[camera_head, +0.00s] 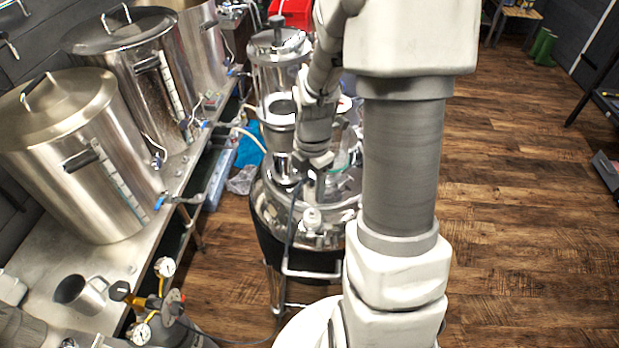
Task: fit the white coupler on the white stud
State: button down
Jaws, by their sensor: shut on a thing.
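My gripper (316,184) points down over the shiny steel lid of the round vessel (335,235) in the middle. It is shut, and a small bright white patch at its fingers looks like the white coupler (312,176); the fingers hide most of it. A white fitting that looks like the white stud (312,218) stands on the front part of the vessel top, a little below the gripper in the picture. The gripper and this fitting appear apart, but I cannot judge the height between them.
Large steel kettles (75,155) stand on the bench at left, with a steel mug (82,292) and gauges (165,267) near its front. A dark hose (290,235) hangs beside the fitting. The wooden floor (520,190) at right is clear.

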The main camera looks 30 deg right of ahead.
aim_at(312, 211)
jog(key=shift+f+b, duration=2.35)
jog(key=shift+f, duration=0.55)
jog(key=shift+f, duration=0.35)
jog(key=shift+r, duration=0.1)
jog(key=shift+r+p, duration=0.6)
jog(key=shift+r, duration=0.1)
jog(key=shift+f+b, duration=0.5)
jog(key=shift+f, duration=0.35)
dwell(0.4)
jog(key=shift+r, duration=0.25)
jog(key=shift+r+p, duration=0.5)
jog(key=shift+p, duration=0.2)
